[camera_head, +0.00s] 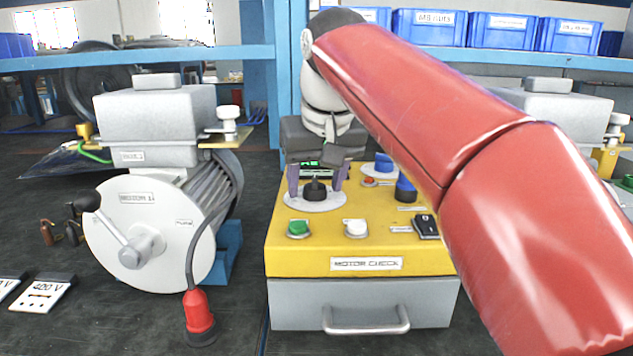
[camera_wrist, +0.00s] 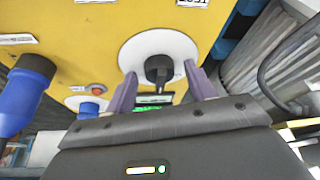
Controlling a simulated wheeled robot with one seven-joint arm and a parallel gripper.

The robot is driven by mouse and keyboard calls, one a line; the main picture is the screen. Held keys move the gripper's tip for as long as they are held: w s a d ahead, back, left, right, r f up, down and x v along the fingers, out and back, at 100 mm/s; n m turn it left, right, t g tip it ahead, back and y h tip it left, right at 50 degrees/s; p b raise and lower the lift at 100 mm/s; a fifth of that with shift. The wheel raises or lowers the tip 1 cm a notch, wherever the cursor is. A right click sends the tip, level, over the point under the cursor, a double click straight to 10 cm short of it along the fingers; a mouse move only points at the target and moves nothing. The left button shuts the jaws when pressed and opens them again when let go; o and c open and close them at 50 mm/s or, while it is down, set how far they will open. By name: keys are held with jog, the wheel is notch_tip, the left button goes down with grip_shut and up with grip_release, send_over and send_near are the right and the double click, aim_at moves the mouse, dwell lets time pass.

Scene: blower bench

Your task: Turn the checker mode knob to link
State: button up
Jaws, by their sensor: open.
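The yellow checker box (camera_head: 287,256), labelled MOTOR CHECK, stands on the dark bench in the middle of the head view. Its black mode knob (camera_head: 315,189) sits on a white round dial (camera_head: 314,203) at the upper left of the panel. In the wrist view the knob (camera_wrist: 158,70) shows on its dial (camera_wrist: 185,48). My gripper (camera_head: 316,178) is open, with one purple finger on each side of the knob. In the wrist view the fingers of my gripper (camera_wrist: 163,88) also flank it; contact is not clear. The dial's position labels are not readable.
A green button (camera_head: 299,228), a white button (camera_head: 356,228), a black rocker switch (camera_head: 426,227) and blue connectors (camera_head: 405,188) share the panel. A motor with a crank (camera_head: 150,225) stands left, with a red plug (camera_head: 199,312) before it. My arm covers the right side.

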jog(key=c, duration=1)
jog(key=shift+o, duration=0.2)
jog(key=shift+d+r+n+p, duration=0.1)
jog(key=shift+n+p, duration=0.2)
jog(key=shift+p, duration=0.1)
jog(key=shift+n+y+p, duration=0.3)
jog(key=shift+n+p, duration=0.15)
jog(key=shift+n, duration=0.15)
jog(key=n+g+y+p, duration=0.1)
jog(key=n, duration=0.1)
jog(key=shift+w+d+n, duration=0.1)
jog(key=shift+n, duration=0.2)
jog(key=n+g+y+p, duration=0.1)
jog(key=n, duration=0.4)
jog(key=shift+w+d, duration=0.1)
jog(key=shift+w, duration=0.05)
jog(key=shift+n+g, duration=0.3)
